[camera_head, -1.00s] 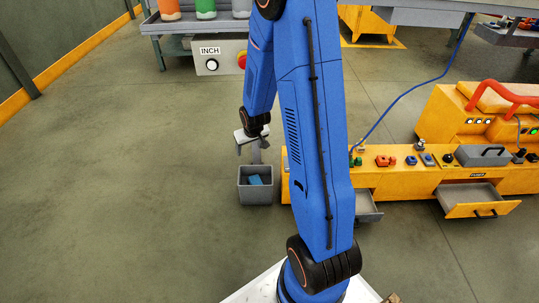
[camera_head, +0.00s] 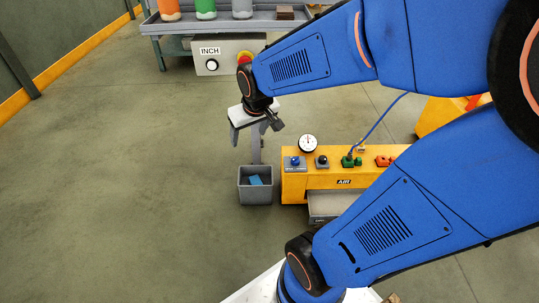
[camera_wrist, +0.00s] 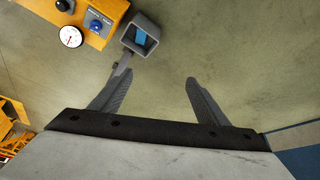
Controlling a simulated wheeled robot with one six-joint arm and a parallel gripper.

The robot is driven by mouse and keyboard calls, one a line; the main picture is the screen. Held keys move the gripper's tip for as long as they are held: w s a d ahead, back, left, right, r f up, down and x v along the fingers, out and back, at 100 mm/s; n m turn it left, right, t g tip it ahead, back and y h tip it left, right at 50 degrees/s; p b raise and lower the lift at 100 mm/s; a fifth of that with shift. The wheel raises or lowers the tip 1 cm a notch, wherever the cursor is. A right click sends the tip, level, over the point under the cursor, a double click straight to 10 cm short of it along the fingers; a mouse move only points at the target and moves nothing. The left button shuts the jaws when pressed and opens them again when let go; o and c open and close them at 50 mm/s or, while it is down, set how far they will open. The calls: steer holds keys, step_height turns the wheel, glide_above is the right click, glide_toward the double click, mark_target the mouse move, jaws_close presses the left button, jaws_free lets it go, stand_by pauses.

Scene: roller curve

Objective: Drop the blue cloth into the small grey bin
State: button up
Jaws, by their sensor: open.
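The small grey bin (camera_head: 256,192) stands on the floor at the left end of the yellow bench. The blue cloth (camera_head: 256,180) is inside it, only partly showing above the front wall. In the wrist view the bin (camera_wrist: 149,43) is at the upper middle, with the blue cloth (camera_wrist: 141,37) inside its opening. My gripper (camera_head: 254,132) is above the bin in the head view, with clear space between them. In the wrist view its two fingers (camera_wrist: 154,88) are spread apart with nothing between them.
The yellow bench (camera_head: 340,182) with a dial gauge (camera_head: 308,143), knobs and an open drawer (camera_head: 335,206) is right of the bin. A grey table with a control box (camera_head: 225,55) stands behind. The floor to the left is clear.

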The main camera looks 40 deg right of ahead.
steer(key=s+a+r, duration=0.2)
steer(key=s+r, duration=0.1)
steer(key=s, duration=0.5)
steer(key=s+a+r, duration=0.2)
steer(key=s+r, duration=0.1)
steer(key=s, duration=0.5)
steer(key=shift+s+r+n+y, duration=0.15)
steer(key=shift+s+n+y, duration=0.15)
steer(key=shift+n, duration=0.1)
